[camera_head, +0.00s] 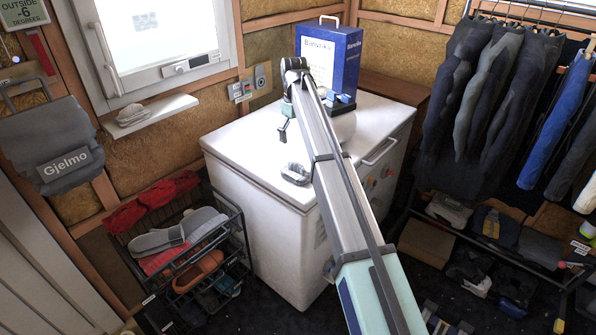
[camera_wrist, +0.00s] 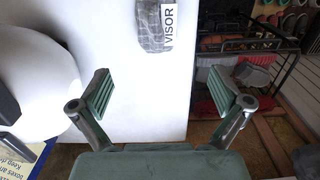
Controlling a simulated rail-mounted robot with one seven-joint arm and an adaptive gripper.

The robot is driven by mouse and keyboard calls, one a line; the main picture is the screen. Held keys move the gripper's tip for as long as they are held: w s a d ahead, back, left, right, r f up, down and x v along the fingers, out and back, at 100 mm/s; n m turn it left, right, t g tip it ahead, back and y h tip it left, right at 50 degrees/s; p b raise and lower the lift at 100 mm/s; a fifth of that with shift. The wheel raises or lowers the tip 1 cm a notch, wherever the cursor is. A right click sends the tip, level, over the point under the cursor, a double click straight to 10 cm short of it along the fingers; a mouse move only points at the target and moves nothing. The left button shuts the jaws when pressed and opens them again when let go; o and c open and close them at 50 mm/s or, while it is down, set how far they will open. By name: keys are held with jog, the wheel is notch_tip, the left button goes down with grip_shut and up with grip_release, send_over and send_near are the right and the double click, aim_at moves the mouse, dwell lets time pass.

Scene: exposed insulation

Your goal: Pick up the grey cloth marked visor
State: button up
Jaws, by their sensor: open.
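The grey cloth marked VISOR (camera_wrist: 155,28) lies on a white surface at the top middle of the wrist view, with its white label along its right side. In the head view, a small grey folded cloth (camera_head: 296,173) lies near the front edge of the white chest freezer (camera_head: 245,150); it looks like the same one, but its label cannot be read there. My gripper (camera_wrist: 160,93) is open and empty, its fingers wide apart, with the cloth beyond them. In the head view, my gripper (camera_head: 284,131) shows small above the freezer top, behind the cloth.
A blue box (camera_head: 330,58) stands at the freezer's back. A round white object (camera_wrist: 35,80) is close to my left finger in the wrist view. A wire rack (camera_head: 245,235) with shoes stands left of the freezer. Another pale folded cloth (camera_head: 132,114) lies on the windowsill.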

jog(key=p, duration=0.3)
send_near(296, 171)
jog(key=f, duration=0.5)
jog(key=shift+w+a+f, duration=0.1)
jog(key=shift+w+f, duration=0.15)
jog(key=shift+w, duration=0.15)
jog(key=shift+w+f+p, duration=0.15)
jog(key=shift+f+p, duration=1)
jog(key=shift+f, duration=1.45)
jog(key=c, duration=1)
